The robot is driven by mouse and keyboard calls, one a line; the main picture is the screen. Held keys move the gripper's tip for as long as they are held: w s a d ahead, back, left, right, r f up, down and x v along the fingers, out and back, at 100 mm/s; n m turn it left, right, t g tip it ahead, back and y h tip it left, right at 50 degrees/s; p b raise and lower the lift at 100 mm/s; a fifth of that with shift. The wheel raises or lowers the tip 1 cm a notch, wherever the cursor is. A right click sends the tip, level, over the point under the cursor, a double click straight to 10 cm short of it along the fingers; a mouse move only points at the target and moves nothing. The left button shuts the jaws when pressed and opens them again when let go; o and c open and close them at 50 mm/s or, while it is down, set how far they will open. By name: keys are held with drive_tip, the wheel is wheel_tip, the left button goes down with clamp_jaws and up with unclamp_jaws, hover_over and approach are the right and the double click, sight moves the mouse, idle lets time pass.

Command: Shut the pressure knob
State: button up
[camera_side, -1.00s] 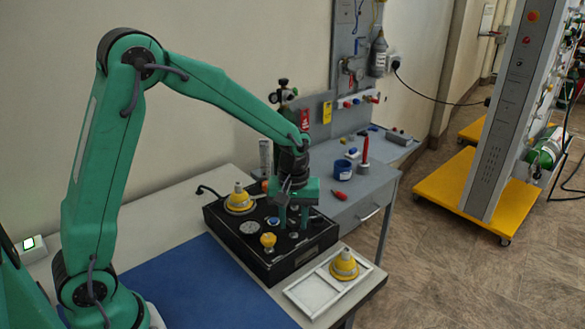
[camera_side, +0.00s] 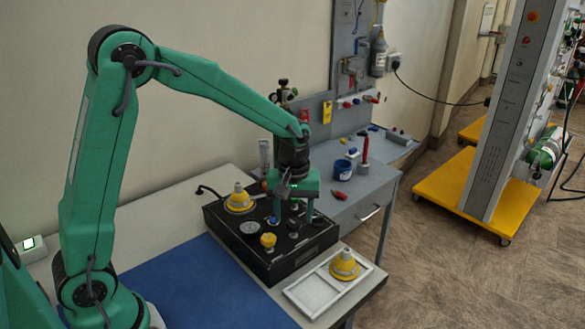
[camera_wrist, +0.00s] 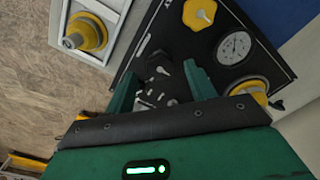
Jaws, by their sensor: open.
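A black control box (camera_side: 290,262) stands on the bench with a round white gauge (camera_side: 249,228), a yellow star-shaped knob (camera_side: 268,240) and a yellow cone-shaped piece (camera_side: 239,203) on its top. No readable label shows which knob is the pressure knob. My gripper (camera_side: 293,217) is open and points down over the far right part of the box. In the wrist view, small dark and grey fittings (camera_wrist: 158,85) lie between the fingers (camera_wrist: 163,75). The yellow knob (camera_wrist: 200,13) and the gauge (camera_wrist: 234,47) are outside the fingers. Contact with the box cannot be told.
A white tray (camera_side: 306,296) with another yellow cone-shaped piece (camera_side: 344,265) lies at the box's right, near the bench edge. A blue mat (camera_side: 225,290) lies in front. A blue cup (camera_side: 343,168) and red tools stand on the grey side table (camera_side: 375,182) behind.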

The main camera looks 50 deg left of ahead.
sight(290, 224)
drive_tip(key=shift+r, duration=3)
drive_tip(key=shift+r, duration=0.1)
drive_tip(key=s+a+r+m+t, duration=0.1)
drive_tip(key=s+r+m, duration=0.3)
drive_tip(key=s, duration=0.6)
drive_tip(key=s+r+m+t, duration=0.4)
drive_tip(key=s+m, duration=0.1)
drive_tip(key=s, duration=0.5)
drive_tip(key=shift+a+t, duration=0.3)
drive_tip(key=shift+a, duration=0.05)
drive_tip(key=shift+c, duration=0.5)
